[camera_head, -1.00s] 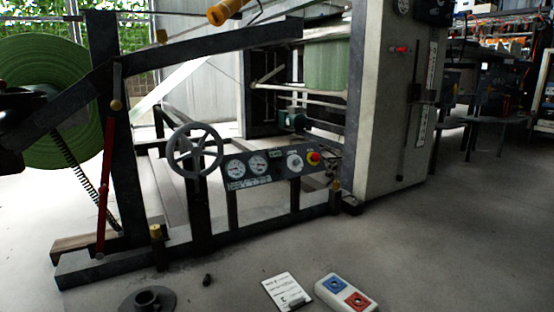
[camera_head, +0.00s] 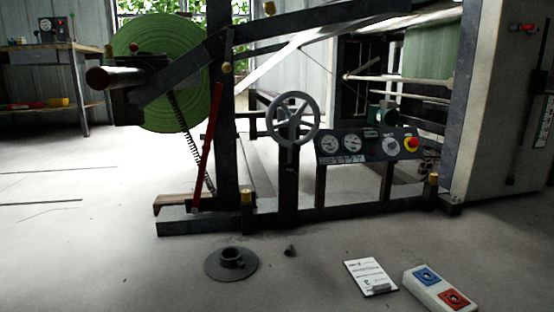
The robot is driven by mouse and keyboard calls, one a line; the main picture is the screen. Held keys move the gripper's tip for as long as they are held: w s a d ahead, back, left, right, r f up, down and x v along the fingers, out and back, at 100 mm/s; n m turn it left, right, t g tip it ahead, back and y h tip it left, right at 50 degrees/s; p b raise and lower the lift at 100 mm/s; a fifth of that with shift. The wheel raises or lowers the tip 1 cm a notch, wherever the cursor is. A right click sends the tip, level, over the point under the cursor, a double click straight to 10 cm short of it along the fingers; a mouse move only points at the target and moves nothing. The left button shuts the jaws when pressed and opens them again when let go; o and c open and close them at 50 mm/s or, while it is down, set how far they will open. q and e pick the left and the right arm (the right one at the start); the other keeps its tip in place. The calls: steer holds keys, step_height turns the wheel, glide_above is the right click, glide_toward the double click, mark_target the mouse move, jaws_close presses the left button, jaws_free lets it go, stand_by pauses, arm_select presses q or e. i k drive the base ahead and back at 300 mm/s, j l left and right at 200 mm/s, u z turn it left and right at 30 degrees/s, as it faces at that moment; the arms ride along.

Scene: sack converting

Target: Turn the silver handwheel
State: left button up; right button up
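The silver handwheel (camera_head: 270,119) is a grey spoked wheel on a dark post of the machine frame, near the middle of the head view. It stands upright, left of a control panel (camera_head: 345,147) with dials and a red button on a yellow base. Neither of my grippers shows in the head view, and nothing touches the wheel.
A green roll (camera_head: 150,60) hangs on the frame at left. On the floor in front lie a dark round flange (camera_head: 231,264), a white card (camera_head: 371,276) and a box with blue and red buttons (camera_head: 441,290). A workbench (camera_head: 40,62) stands back left; the left floor is mostly clear.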

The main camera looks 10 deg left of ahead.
mark_target(293, 119)
steer(key=i+j, duration=0.1)
steer(key=i, duration=1.05)
steer(key=i+j, duration=0.1)
steer(key=i, duration=1)
